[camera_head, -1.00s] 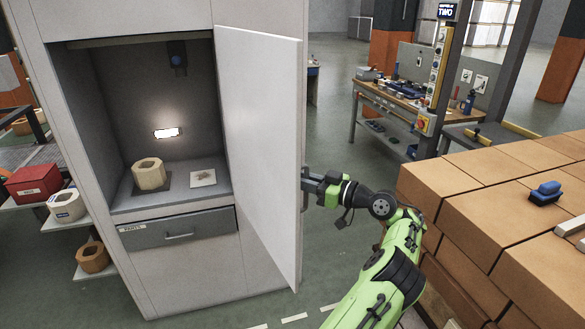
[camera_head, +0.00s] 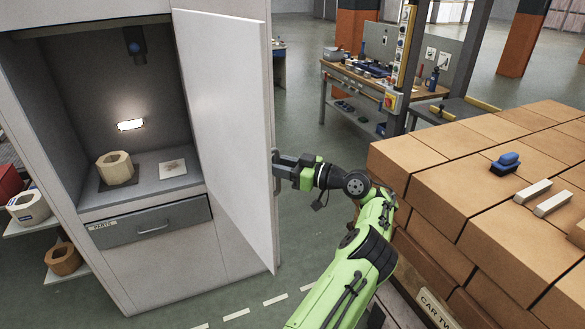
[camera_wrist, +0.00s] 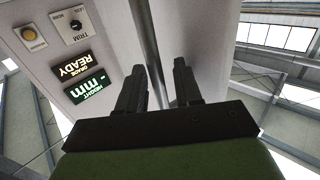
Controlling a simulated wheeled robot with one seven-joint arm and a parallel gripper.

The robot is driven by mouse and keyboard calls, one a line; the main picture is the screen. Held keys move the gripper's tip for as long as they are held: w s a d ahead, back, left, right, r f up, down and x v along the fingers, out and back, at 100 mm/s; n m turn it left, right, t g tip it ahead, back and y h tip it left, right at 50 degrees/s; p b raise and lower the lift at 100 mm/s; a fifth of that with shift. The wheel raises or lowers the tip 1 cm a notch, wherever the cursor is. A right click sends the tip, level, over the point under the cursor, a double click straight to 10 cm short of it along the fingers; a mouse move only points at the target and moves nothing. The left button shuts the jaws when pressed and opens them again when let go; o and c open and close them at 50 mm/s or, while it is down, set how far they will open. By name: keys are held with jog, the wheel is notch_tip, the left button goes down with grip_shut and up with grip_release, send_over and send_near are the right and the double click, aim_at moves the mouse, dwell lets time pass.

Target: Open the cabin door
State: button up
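The cabin door (camera_head: 225,120) is a white panel standing swung outward from the tall grey cabin (camera_head: 165,275), with the interior exposed. My gripper (camera_head: 277,172) is at the door's free right edge, at the door handle, which is mostly hidden behind the fingers there. In the wrist view my gripper (camera_wrist: 160,80) has its two dark fingers apart, with the handle's metal bar (camera_wrist: 152,45) running between them.
Inside the cabin are a beige hexagonal part (camera_head: 115,168) and a lit lamp (camera_head: 130,125); a drawer (camera_head: 150,222) is below. Stacked brown blocks (camera_head: 440,190) stand close to my arm's right. A workbench (camera_head: 375,85) is behind. Floor shows between door and blocks.

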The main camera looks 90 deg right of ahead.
jog(key=p+v, duration=0.2)
jog(key=v, duration=1.3)
jog(key=shift+s+p, duration=0.2)
jog(key=shift+p, duration=0.1)
jog(key=shift+a, duration=0.1)
